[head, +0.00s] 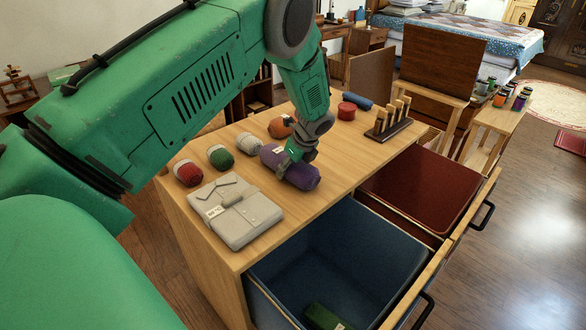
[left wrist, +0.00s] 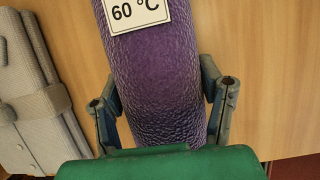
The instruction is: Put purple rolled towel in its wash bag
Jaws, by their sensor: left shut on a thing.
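The purple rolled towel (head: 303,179) is on the wooden dresser top, among other rolls. My left gripper (head: 291,158) reaches down from above and is shut on it. In the left wrist view the purple towel (left wrist: 155,90) stands between the two fingers, with a white "60 °C" label on it. A blue bin (head: 345,245) fills the open near drawer, with a green item (head: 322,316) in its bottom. A dark red bin (head: 425,190) fills the open drawer beside it. I cannot tell the bins' labels. My right gripper is not in view.
A folded grey garment (head: 235,210) lies near the dresser's front left. Red (head: 188,173), green (head: 220,157), white (head: 249,144) and orange (head: 280,127) rolls sit behind. A peg rack (head: 390,125), red tin (head: 347,110) and blue roll (head: 357,102) stand further back.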

